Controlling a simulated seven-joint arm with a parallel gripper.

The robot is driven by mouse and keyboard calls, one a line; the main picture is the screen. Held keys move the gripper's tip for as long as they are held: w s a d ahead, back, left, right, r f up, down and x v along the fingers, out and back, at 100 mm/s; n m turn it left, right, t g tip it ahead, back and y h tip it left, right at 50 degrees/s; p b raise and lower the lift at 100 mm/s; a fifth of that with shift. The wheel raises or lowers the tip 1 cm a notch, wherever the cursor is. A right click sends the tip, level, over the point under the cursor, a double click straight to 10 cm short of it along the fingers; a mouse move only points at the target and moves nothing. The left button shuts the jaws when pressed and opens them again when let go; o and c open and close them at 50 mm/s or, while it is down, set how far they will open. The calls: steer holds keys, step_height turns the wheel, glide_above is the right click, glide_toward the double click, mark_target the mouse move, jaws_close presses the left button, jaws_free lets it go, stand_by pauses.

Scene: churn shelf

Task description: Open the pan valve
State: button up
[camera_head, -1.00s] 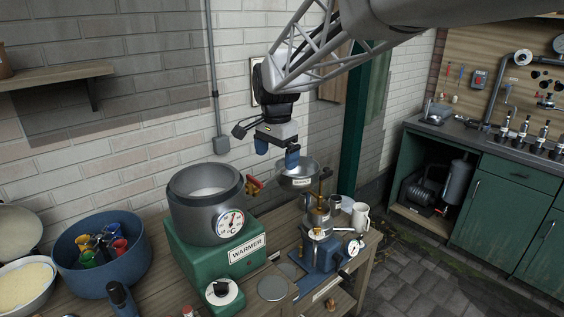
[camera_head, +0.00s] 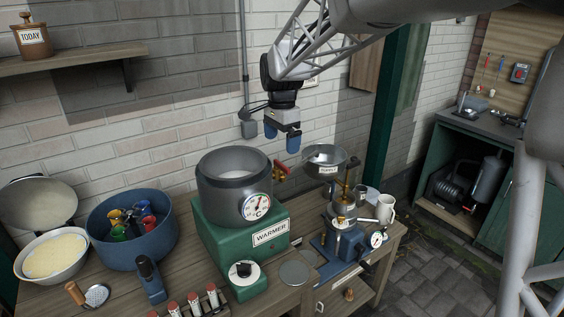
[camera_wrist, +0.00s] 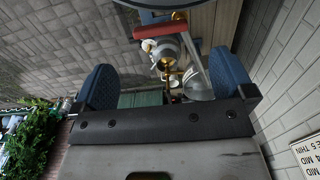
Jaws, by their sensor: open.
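The grey pan (camera_head: 234,183) sits on the green box marked WARMER (camera_head: 217,236). Its valve, with a red handle (camera_head: 283,171), sticks out from the pan's right side near the rim. The red handle also shows in the wrist view (camera_wrist: 160,29), at the top and beyond the fingers, with brass at its right end. My gripper (camera_head: 282,139) is open and empty, with blue fingers pointing down. In the head view it appears above the valve, apart from it. In the wrist view the two fingers (camera_wrist: 164,80) stand wide apart with nothing between them. The pan's dial faces front.
A metal bowl (camera_head: 325,158) and a brass-and-blue device (camera_head: 342,238) stand right of the valve. A white mug (camera_head: 386,208) is farther right. A blue tub of coloured cups (camera_head: 160,245) stands left of the warmer. The brick wall (camera_head: 170,125) is behind.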

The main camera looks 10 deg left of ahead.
mark_target(282, 164)
steer(key=shift+f, duration=3.7)
steer(key=c, duration=0.8)
steer(key=shift+c, duration=0.2)
steer(key=shift+w+d+n, duration=0.1)
steer(key=shift+n, duration=0.3)
steer(key=w+n, duration=0.1)
steer(key=n, duration=0.4)
steer(key=w+n, duration=0.1)
steer(key=n, duration=0.5)
steer(key=w+n, duration=0.2)
steer(key=n, duration=0.4)
